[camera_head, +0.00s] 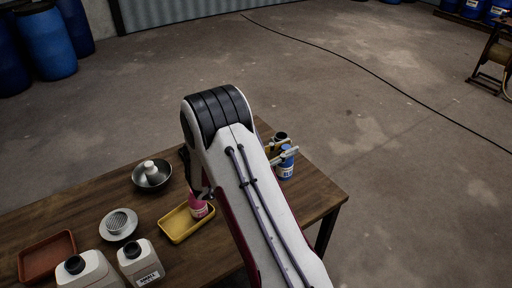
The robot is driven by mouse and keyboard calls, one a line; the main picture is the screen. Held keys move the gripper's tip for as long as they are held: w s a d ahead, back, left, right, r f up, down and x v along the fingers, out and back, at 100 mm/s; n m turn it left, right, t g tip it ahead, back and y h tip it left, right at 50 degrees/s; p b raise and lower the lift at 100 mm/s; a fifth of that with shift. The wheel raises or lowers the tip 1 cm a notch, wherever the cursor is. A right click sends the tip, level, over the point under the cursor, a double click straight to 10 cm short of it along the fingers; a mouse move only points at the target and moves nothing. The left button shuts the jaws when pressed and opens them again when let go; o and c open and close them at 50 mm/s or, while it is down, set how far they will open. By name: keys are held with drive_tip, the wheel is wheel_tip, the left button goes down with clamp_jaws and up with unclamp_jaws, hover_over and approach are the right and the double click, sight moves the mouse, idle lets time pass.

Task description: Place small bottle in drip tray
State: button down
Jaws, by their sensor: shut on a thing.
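My arm hides the rest of the gripper. A red-brown tray (47,257) lies at the far left and looks empty.
Blue drums (45,45) stand on the floor beyond.

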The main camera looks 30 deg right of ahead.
drive_tip(key=shift+r, duration=0.1)
drive_tip(key=shift+r, duration=0.55)
drive_tip(key=r, duration=0.4)
drive_tip(key=shift+w+r, duration=0.3)
drive_tip(key=shift+w, duration=0.05)
drive_tip(key=w+a+r+n+t+y, duration=0.1)
drive_tip(key=w+a+n+t+y, duration=0.3)
drive_tip(key=w, duration=0.6)
drive_tip(key=w+a+r+n+t+y, duration=0.15)
drive_tip(key=w+n+t, duration=0.25)
drive_tip(key=w+t, duration=0.4)
drive_tip(key=w+a+r+n+t+y, duration=0.1)
drive_tip(key=w+a+n+t+y, duration=0.25)
drive_tip(key=w, duration=0.75)
drive_tip(key=w+a+f+n+t+y, duration=0.3)
drive_tip(key=w+a+n+y, duration=0.3)
drive_tip(key=a+y, duration=0.2)
drive_tip(key=shift+n+y, duration=0.45)
drive_tip(key=shift+y, duration=0.05)
drive_tip(key=shift+w+a+f, duration=0.1)
drive_tip(key=shift+a+f, duration=0.05)
drive_tip(key=shift+f, duration=0.8)
drive_tip(key=shift+a+f, duration=0.2)
drive_tip(key=shift+f, duration=0.75)
drive_tip(key=shift+w+a+f, duration=0.1)
drive_tip(key=shift+a+f, duration=0.05)
drive_tip(key=shift+f, duration=0.8)
